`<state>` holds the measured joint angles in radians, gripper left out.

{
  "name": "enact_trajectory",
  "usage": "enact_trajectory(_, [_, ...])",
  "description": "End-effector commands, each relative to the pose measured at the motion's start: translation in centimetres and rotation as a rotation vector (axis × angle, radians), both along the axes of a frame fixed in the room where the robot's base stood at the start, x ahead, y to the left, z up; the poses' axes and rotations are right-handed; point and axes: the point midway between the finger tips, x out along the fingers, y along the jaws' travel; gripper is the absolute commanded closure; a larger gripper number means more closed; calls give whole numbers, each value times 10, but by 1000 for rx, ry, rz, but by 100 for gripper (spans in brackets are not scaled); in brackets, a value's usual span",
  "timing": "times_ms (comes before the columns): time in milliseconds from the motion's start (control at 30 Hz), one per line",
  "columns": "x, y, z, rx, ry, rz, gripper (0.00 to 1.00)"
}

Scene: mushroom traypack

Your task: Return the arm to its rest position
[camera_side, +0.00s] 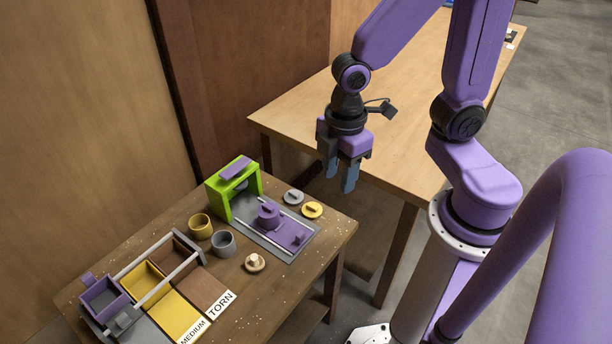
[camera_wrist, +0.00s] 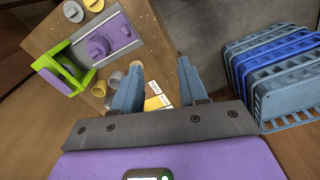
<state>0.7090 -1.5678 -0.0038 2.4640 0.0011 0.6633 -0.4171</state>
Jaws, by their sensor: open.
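My gripper (camera_side: 340,178) hangs in the air to the upper right of the small work table (camera_side: 340,228), in front of the larger wooden table (camera_side: 410,90). Its two blue-grey fingers point down, apart and with nothing between them. In the wrist view my gripper (camera_wrist: 160,88) is also open, its fingers standing before the work table below. My purple arm reaches across the top of the side view, bent at the elbow.
The work table holds a green frame (camera_side: 217,200) with a purple sliding press, cups (camera_side: 200,226), discs (camera_side: 312,210), a mushroom on a small dish (camera_side: 255,263), and trays (camera_side: 145,280) with TORN and MEDIUM labels. Blue and grey crates (camera_wrist: 275,75) stand right in the wrist view.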

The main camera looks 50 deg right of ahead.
Motion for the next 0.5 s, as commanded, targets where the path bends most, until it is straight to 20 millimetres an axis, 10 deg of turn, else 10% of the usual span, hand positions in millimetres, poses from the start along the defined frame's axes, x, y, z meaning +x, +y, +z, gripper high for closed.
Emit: enact_trajectory(500, [-81, -25, 50, 16, 3, -176, 57])
